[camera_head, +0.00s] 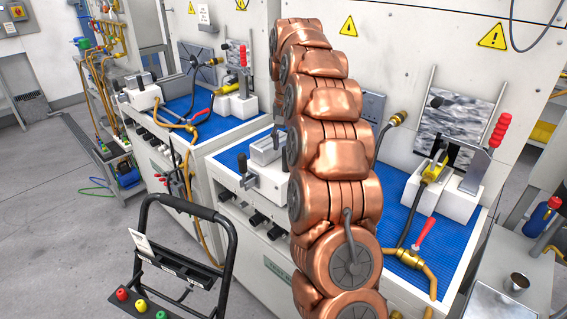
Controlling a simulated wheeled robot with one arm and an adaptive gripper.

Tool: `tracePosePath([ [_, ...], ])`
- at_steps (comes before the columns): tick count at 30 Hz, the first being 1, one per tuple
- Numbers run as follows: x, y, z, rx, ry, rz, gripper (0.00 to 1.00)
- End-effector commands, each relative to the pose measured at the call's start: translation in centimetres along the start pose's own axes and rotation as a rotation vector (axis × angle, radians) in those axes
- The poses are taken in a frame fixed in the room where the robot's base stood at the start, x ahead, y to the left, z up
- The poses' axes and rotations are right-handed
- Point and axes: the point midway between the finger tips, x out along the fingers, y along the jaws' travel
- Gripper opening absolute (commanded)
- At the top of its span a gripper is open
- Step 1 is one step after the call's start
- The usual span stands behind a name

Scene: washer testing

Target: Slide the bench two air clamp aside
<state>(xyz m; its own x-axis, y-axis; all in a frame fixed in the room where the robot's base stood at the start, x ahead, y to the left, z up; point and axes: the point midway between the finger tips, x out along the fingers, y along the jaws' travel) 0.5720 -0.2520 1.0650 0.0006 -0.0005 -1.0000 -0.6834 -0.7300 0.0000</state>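Two test benches with blue mats show, and I cannot read which is bench two. On the nearer right bench (399,289), a white and grey clamp-like block (262,178) stands at the left edge of the mat, partly behind my arm. A second white clamp fixture (460,203) with a red handle stands at the right. On the farther bench, a white block (140,94) stands at the left and a clamp fixture with a red handle (243,57) at the right. I cannot tell which is the air clamp. My copper arm crosses the middle; my gripper is not visible.
A black-framed cart (232,240) with coloured buttons stands in front of the benches. Brass pipework with a red lever (423,232) lies on the right mat. A side table (535,285) with a small cup is at the right. Grey floor lies open at the left.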

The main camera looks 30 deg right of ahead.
Motion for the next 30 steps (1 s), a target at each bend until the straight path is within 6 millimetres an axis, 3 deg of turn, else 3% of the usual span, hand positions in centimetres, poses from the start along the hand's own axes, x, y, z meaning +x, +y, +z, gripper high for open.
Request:
tracePosePath([
  [16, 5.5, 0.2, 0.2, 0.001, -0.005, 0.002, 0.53],
  [30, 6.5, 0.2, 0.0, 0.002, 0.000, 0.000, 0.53],
])
